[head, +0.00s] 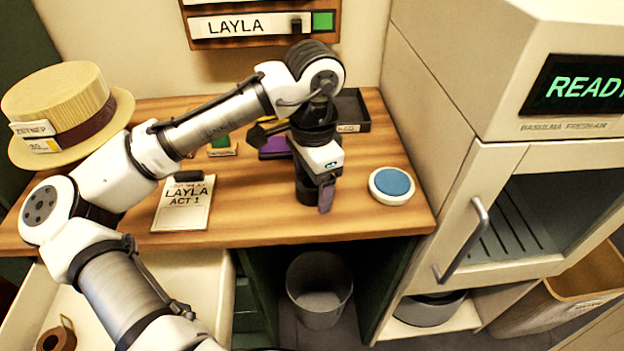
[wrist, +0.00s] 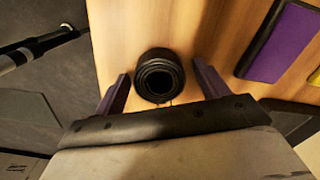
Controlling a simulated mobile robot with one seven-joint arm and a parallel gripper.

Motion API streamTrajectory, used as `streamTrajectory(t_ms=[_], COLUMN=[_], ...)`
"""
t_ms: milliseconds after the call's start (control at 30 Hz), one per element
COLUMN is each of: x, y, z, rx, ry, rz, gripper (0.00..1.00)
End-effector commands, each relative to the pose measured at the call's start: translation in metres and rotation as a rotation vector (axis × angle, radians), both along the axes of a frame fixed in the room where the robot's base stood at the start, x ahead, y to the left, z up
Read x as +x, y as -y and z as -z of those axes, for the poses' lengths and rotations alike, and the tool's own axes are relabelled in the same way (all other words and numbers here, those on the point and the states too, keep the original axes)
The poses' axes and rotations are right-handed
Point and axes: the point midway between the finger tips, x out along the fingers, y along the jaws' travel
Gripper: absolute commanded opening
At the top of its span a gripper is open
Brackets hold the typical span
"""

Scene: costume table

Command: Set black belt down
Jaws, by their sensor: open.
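The black belt (wrist: 160,75) is rolled into a tight coil and appears to rest on the wooden table (wrist: 200,20), its spiral end facing the wrist camera. My gripper (wrist: 162,88) is open, with one purple finger on each side of the coil and visible gaps between. In the head view my gripper (head: 318,196) points down near the table's front edge, left of the blue-topped disc. The belt (head: 305,192) shows there as a dark shape partly hidden behind the gripper.
A white disc with a blue top (head: 392,184) lies to the right. A LAYLA script card (head: 184,205) and a straw hat (head: 62,105) are left. A black tray (head: 350,108) and a purple item (head: 274,147) lie behind. A cabinet (head: 470,170) bounds the right; a bin (head: 320,290) stands below.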

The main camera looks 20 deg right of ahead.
Motion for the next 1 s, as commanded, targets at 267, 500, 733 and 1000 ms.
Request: streamTrajectory(t_ms=[267, 500, 733, 1000], x=[0.001, 0.001, 0.000, 0.000], y=[0.002, 0.001, 0.002, 0.002], z=[-0.039, -0.092, -0.119, -0.123], rx=[-0.003, 0.001, 0.000, -0.001], ry=[0.003, 0.004, 0.002, 0.000], rz=[0.000, -0.003, -0.001, 0.000], gripper=[0.73, 0.73, 0.73, 0.73])
